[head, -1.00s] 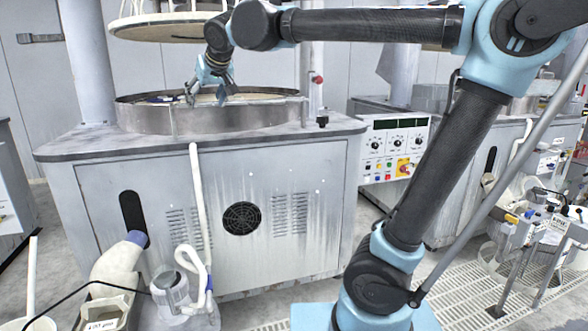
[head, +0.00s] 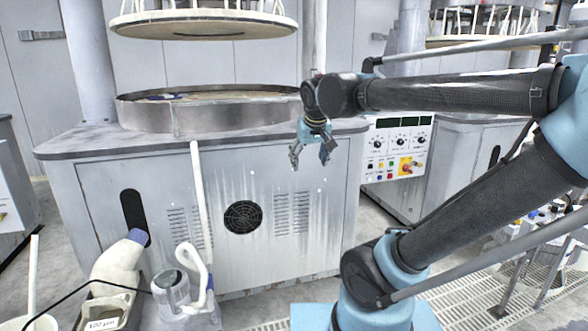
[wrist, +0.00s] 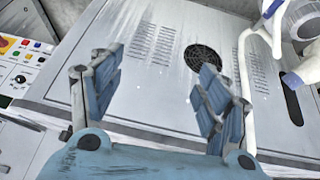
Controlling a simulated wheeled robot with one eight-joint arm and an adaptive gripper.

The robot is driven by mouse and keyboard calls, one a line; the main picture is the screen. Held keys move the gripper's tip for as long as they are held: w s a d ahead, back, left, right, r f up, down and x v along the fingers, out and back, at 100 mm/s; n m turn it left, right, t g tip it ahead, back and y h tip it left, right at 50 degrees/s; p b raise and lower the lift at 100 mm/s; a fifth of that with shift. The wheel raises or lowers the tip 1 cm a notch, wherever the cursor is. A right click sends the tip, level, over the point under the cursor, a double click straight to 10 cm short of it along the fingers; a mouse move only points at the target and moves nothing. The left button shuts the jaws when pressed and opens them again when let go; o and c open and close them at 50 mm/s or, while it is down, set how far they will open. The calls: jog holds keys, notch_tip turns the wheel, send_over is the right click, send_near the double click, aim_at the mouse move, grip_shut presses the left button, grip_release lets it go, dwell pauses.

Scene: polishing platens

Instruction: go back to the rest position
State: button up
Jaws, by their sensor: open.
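My gripper (head: 311,158) is open and empty, its fingers pointing down. In the head view it hangs in front of the right front corner of the grey polishing machine, clear of the round metal basin (head: 200,121). In the wrist view the two blue fingers (wrist: 150,100) stand wide apart, with nothing between them. Behind them shows the machine's front panel (wrist: 160,45). My arm reaches in from the right, its forearm about level.
A round upper plate (head: 204,27) hangs above the basin. A control panel (head: 397,148) with knobs is close to the right of my gripper. A white hose (head: 199,200), a jar (head: 170,290) and a labelled container (head: 104,318) stand at the front left.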

jog(key=s+d+f+m+g, duration=0.1)
jog(key=s+d+f, duration=0.6)
jog(key=s+f, duration=0.1)
jog(key=s+d+f+m+g, duration=0.2)
jog(key=s+d+f, duration=0.5)
jog(key=f, duration=0.4)
jog(key=shift+s+d+f+g+h, duration=0.15)
jog(key=shift+s+f+g+h, duration=0.2)
jog(key=shift+s, duration=0.2)
jog(key=shift+r, duration=0.1)
